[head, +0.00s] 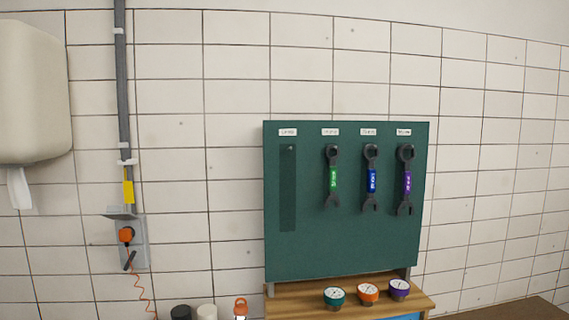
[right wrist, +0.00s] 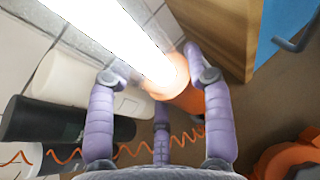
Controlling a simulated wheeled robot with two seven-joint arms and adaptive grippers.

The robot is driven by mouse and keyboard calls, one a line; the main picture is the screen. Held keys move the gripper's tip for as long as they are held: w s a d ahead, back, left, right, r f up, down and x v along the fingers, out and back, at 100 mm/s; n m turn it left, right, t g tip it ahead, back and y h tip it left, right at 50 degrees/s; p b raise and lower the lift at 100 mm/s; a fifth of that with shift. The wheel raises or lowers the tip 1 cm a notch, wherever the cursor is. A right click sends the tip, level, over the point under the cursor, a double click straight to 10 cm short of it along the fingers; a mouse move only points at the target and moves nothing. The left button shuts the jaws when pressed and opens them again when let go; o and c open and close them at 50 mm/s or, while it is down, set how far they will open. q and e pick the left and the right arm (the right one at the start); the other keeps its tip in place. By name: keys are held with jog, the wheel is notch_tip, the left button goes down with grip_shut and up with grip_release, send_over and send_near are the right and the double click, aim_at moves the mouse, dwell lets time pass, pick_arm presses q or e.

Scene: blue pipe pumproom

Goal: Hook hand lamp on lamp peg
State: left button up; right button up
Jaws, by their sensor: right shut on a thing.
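The hand lamp is a brightly glowing white tube (right wrist: 112,35) with an orange collar and body in the right wrist view. My right gripper (right wrist: 160,88), with purple padded fingers, is shut on the lamp's orange part. In the head view only the lamp's orange hook top (head: 240,306) shows at the bottom edge, below and left of the board. Nothing hangs there. My left gripper is in neither view.
Green, blue (head: 371,180) and purple wrenches hang right of the strip. Several gauges (head: 367,292) stand on the wooden shelf (head: 300,300) below. A socket (head: 128,237) with an orange coiled cord is at left. Black and white cylinders (head: 207,312) stand low.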

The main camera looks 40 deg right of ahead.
jog(key=shift+r, duration=0.15)
dwell(0.3)
jog(key=s+d+r+p, duration=0.4)
jog(key=r+p, duration=0.5)
jog(key=r, duration=0.5)
jog(key=s+d+r+p, duration=0.3)
jog(key=r+p, duration=0.6)
jog(key=r, duration=0.6)
jog(key=s+d+r+p, duration=0.4)
jog(key=r+p, duration=0.5)
jog(key=r, duration=0.5)
jog(key=shift+w+d+f+p, duration=0.1)
jog(key=shift+w+d+p, duration=0.2)
jog(key=shift+w+d, duration=0.5)
jog(key=shift+w+d+f+p, duration=0.1)
jog(key=shift+w+d+p, duration=0.3)
jog(key=shift+w, duration=0.8)
jog(key=shift+w+d+f+p, duration=0.1)
jog(key=shift+w+d+p, duration=0.15)
jog(key=shift+w+d, duration=0.6)
jog(key=shift+w+r, duration=0.1)
jog(key=shift+w, duration=0.35)
jog(key=shift+r, duration=0.1)
jog(key=shift+w, duration=0.2)
